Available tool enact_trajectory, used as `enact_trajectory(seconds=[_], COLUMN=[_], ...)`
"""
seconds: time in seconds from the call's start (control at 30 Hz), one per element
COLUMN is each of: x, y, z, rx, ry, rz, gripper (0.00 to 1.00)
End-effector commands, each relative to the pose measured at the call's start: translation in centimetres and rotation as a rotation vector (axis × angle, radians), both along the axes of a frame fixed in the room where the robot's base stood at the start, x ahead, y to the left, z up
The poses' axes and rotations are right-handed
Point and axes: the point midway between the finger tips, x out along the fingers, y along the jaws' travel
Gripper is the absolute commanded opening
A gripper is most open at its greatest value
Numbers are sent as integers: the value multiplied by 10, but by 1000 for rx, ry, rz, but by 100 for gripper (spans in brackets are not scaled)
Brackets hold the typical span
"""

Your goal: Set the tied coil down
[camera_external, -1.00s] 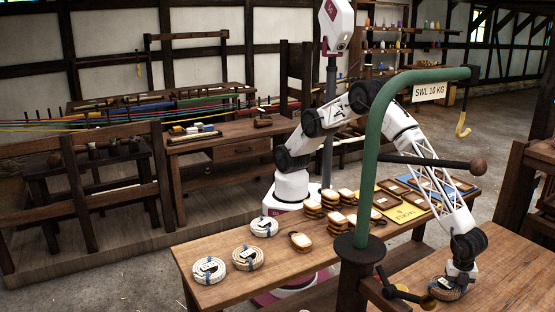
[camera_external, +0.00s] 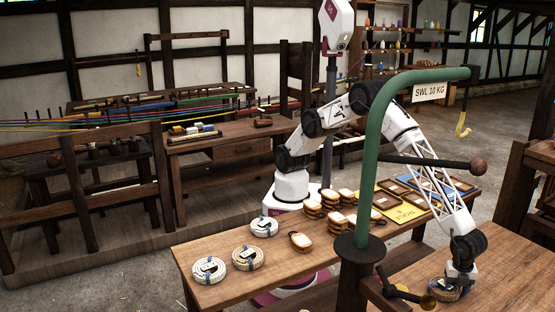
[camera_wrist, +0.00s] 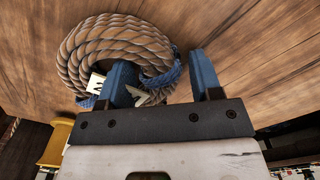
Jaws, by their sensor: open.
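A tan rope coil (camera_wrist: 95,58) with a blue tie and a pale tag lies on the wooden table in the wrist view. In the external view this coil (camera_external: 440,294) is at the lower right, partly hidden under my gripper (camera_external: 457,281). In the wrist view my gripper (camera_wrist: 163,82) is open, with two blue fingers. The left finger overlaps the coil's inner part and the right finger is outside its right side, over bare wood. The rope's right side passes between the fingers; I cannot tell whether they touch it.
Several tied coils (camera_external: 248,257) lie on the long bench (camera_external: 210,295) at left. A green crane post (camera_external: 375,150) with a dark horizontal bar (camera_external: 430,161) stands near my arm. Bare table (camera_external: 500,285) lies right of the coil.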

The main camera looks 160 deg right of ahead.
Motion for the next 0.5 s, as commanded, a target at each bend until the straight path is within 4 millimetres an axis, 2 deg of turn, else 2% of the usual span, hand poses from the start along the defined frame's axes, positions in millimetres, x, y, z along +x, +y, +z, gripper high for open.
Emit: enact_trajectory(seconds=[0.27,0.5], x=[0,0], y=[0,0], z=[16,49], rx=[1,2], ry=[-1,-2], rz=[0,0], gripper=[59,59])
